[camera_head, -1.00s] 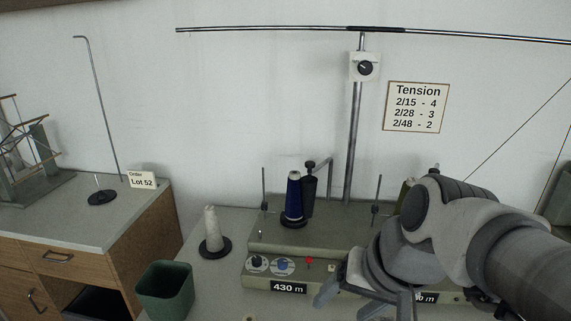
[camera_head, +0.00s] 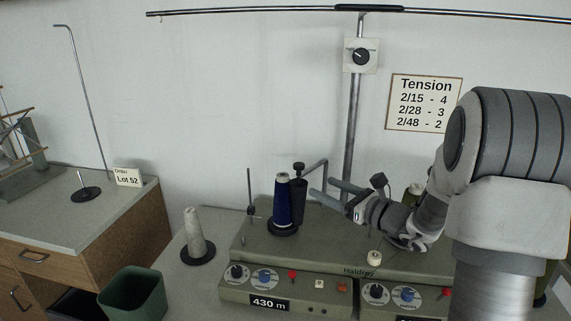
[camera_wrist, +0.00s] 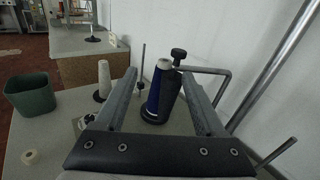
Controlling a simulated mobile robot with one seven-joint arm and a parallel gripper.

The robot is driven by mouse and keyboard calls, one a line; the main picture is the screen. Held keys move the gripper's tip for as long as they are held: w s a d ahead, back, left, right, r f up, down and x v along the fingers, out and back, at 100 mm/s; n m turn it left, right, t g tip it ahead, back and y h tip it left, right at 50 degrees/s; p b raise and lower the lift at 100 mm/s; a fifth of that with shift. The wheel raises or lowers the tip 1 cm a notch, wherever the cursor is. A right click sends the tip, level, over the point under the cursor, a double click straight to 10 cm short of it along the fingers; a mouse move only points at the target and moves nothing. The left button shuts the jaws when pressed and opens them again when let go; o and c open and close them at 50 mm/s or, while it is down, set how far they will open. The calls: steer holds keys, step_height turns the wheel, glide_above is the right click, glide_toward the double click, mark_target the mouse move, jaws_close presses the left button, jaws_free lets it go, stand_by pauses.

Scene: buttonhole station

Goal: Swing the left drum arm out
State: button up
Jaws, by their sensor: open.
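The left drum arm is a bent grey rod (camera_head: 321,172) carrying a dark drum (camera_head: 299,203) with a black knob (camera_head: 299,167) on top. The drum stands close against the right side of a blue yarn cone (camera_head: 283,203). My gripper (camera_head: 322,187) is open, its fingers pointing left toward the drum from the right. I cannot tell whether a finger touches the drum.
The winder (camera_head: 285,250) has dials and a "430 m" label in front. A white cone (camera_head: 195,238) and a green bin (camera_head: 134,296) stand left. A thin upright rod (camera_head: 249,190) is left of the blue cone; a tall post (camera_head: 353,130) rises behind. My arm hides the winder's right side.

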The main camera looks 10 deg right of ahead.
steer(key=w+a, duration=0.3)
steer(key=w, duration=0.5)
steer(key=w+a+m+t, duration=0.1)
steer(key=w+a, duration=0.2)
steer(key=w, duration=0.5)
steer(key=shift+w+a+f+m+h+p, duration=0.2)
steer(key=shift+w+f+m+h+p, duration=0.15)
steer(key=shift+f+h, duration=0.1)
jaws_close()
stand_by(0.7)
